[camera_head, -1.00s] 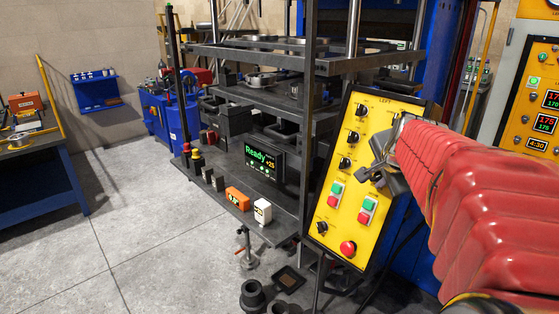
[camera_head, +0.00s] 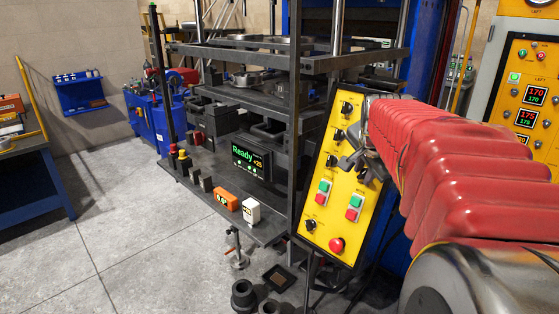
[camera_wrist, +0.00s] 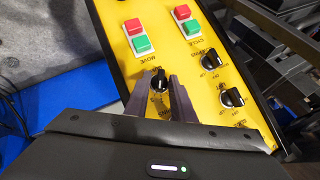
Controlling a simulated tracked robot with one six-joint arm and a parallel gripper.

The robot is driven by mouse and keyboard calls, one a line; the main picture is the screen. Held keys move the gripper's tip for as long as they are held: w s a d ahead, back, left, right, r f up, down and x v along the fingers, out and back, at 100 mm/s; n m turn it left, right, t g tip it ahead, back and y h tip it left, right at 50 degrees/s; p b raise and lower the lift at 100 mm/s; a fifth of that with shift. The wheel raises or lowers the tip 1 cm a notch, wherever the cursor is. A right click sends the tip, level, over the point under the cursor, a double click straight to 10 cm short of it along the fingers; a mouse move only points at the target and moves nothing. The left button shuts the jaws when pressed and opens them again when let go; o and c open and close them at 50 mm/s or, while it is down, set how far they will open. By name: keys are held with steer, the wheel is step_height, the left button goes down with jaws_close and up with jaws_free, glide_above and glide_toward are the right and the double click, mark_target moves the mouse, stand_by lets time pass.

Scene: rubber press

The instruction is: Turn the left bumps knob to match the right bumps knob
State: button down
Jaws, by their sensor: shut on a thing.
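The yellow control panel (camera_head: 322,205) stands tilted on the near side of the press. It carries black rotary knobs above red and green buttons. In the wrist view the panel shows upside down, and my gripper (camera_wrist: 160,88) is shut on a black knob (camera_wrist: 159,80), with one finger on each side. Two other black knobs, an inner one (camera_wrist: 208,61) and an outer one (camera_wrist: 232,98), sit to its right there. In the head view my gripper (camera_head: 352,165) is at the panel's upper half and hides the held knob. The knob labels are too small to read surely.
Green and red buttons (camera_wrist: 140,42) lie close beyond the fingertips in the wrist view. A red stop button (camera_head: 336,244) is low on the panel. A dark upright post (camera_head: 299,150) stands at its left. A second yellow panel (camera_head: 530,90) is at far right.

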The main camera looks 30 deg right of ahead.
steer(key=shift+w+n+g, duration=0.15)
steer(key=shift+n+g, duration=0.75)
steer(key=shift+g, duration=0.2)
steer(key=c, duration=1.9)
jaws_free()
steer(key=shift+o, duration=0.2)
steer(key=shift+a+r, duration=0.1)
steer(key=shift+r, duration=0.05)
steer(key=v, duration=1.3)
steer(key=shift+a, duration=0.25)
steer(key=shift+r+n, duration=0.1)
steer(key=shift+n, duration=0.2)
